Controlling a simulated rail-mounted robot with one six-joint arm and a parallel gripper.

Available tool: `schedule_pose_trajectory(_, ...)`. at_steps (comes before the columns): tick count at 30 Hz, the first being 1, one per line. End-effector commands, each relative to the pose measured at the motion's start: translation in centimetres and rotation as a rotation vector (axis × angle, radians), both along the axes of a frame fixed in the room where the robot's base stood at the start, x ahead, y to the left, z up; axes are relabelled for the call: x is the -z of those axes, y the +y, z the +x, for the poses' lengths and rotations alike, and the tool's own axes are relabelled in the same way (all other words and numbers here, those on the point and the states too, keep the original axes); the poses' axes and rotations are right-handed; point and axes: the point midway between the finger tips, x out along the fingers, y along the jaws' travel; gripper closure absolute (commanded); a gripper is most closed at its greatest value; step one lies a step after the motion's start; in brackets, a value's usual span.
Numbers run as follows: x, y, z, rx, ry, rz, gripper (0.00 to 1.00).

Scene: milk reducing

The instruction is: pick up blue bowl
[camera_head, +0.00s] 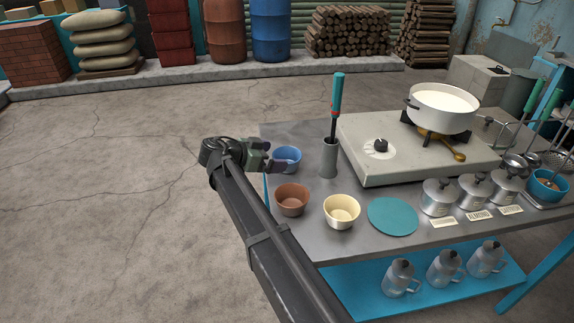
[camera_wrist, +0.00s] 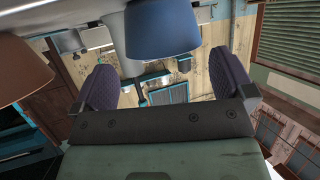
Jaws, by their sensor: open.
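The blue bowl (camera_head: 289,155) stands upright at the left edge of the metal table, and its left side is partly hidden by my gripper (camera_head: 270,155). In the wrist view the blue bowl (camera_wrist: 162,32) is at the top centre, cut by the frame edge. It lies sideways between the lines of my two dark padded fingers. My gripper (camera_wrist: 161,82) is open, with nothing between its fingers. Its tips are close to the bowl's left side in the head view; I cannot tell whether they touch it.
A brown bowl (camera_head: 292,201) and a cream bowl (camera_head: 341,213) stand in front on the table (camera_head: 300,134). A holder (camera_head: 328,160) with a green-handled tool is to the right. A stove (camera_head: 382,168) with a white pot (camera_head: 442,115) stands further right. Floor to the left is clear.

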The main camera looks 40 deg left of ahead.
Motion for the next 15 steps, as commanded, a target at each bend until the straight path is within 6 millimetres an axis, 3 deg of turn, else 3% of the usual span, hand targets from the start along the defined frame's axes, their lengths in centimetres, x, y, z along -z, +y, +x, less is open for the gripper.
schedule_pose_trajectory(8,2.1,-1.6,3.9,0.001,0.0,0.0,0.0)
schedule_pose_trajectory(15,1.9,-1.7,4.2,0.0,0.0,0.0,0.03)
